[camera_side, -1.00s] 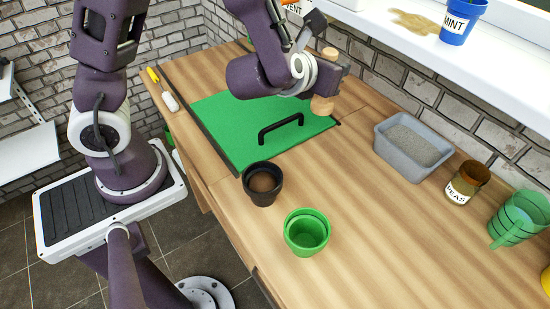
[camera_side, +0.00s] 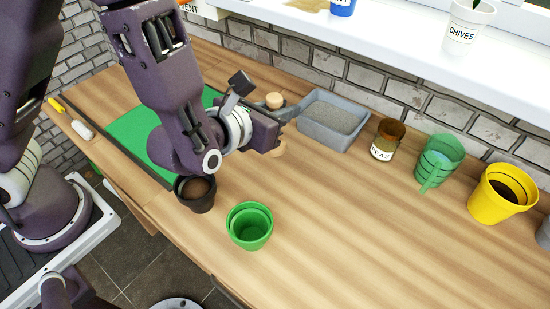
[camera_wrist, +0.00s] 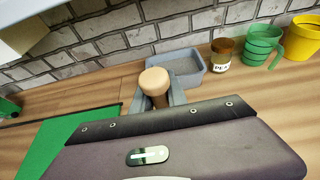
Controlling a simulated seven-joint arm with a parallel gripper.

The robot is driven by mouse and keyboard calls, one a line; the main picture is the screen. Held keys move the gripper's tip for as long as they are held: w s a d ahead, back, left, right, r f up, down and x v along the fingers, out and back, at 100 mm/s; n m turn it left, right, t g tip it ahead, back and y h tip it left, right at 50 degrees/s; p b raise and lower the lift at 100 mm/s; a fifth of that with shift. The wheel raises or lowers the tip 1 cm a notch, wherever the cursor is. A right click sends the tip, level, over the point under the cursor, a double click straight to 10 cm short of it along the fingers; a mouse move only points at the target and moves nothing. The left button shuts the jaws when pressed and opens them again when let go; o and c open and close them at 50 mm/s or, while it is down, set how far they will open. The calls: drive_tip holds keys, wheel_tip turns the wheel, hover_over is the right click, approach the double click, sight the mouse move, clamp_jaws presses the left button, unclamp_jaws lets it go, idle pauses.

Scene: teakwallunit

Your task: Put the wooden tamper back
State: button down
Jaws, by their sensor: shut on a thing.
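The wooden tamper (camera_side: 275,100) is pale wood with a rounded knob on top. My gripper (camera_side: 277,125) is shut on it and holds it roughly upright, near the grey tray. Its lower end shows just below the fingers in the side view; whether it touches the table I cannot tell. In the wrist view the tamper's knob (camera_wrist: 154,80) rises above my gripper (camera_wrist: 158,101), with the grey tray behind it. The fingertips are mostly hidden there by the gripper body.
The grey tray (camera_side: 318,133) holds grey grit. A brown PEAS jar (camera_side: 384,143), green cup (camera_side: 440,155) and yellow pot (camera_side: 497,196) stand to its right. A black pot (camera_side: 199,203) and green pot (camera_side: 248,236) stand in front. A green mat (camera_side: 125,122) lies left. The table's middle right is clear.

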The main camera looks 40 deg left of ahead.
wheel_tip(320, 180, down, 8)
drive_tip(key=shift+r, duration=0.2)
drive_tip(key=shift+f, duration=0.15)
drive_tip(key=c, duration=1.3)
unclamp_jaws()
